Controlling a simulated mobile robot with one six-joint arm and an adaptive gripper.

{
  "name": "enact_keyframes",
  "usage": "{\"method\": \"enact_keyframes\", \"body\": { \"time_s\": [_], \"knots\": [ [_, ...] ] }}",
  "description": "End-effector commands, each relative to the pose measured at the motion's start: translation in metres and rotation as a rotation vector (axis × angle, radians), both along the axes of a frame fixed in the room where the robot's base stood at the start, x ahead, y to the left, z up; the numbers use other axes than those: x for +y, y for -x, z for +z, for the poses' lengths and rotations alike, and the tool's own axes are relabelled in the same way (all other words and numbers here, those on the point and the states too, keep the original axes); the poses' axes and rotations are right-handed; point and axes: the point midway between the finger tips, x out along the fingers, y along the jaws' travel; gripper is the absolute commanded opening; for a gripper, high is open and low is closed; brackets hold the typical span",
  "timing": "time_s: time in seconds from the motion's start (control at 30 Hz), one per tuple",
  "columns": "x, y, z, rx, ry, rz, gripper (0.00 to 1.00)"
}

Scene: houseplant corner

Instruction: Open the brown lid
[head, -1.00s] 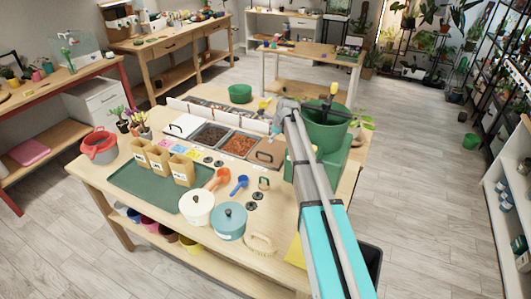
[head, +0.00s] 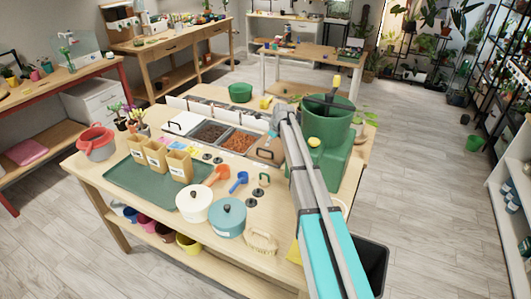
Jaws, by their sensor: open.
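The brown lid (head: 267,155) lies over the right-hand compartment of the row of bins set in the workbench, with a dark handle near its front edge. It appears shut, but my arm hides its right part. My gripper (head: 275,132) is at the end of the arm, just above the far side of the lid. It is small and partly hidden by my wrist. It appears empty, and I cannot tell whether it touches the lid.
Open bins of dark soil (head: 208,132) and reddish-brown chips (head: 238,142) adjoin the lid. A white lid (head: 184,122) lies further left. A large green container (head: 326,125) stands close right of my arm. Cream (head: 193,205) and blue (head: 228,220) lidded pots stand in front.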

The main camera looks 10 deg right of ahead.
Motion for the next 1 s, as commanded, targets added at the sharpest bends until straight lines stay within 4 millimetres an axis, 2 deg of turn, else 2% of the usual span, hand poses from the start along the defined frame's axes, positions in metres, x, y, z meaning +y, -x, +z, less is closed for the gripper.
{"method": "enact_keyframes", "body": {
  "time_s": [0.03,0.6,1.0],
  "knots": [
    [0.001,-0.002,-0.008,0.000,0.000,0.000,0.52],
    [0.010,-0.020,-0.050,0.000,0.000,0.000,0.52],
    [0.012,-0.025,-0.062,-0.001,0.000,-0.001,0.52]
  ]
}}
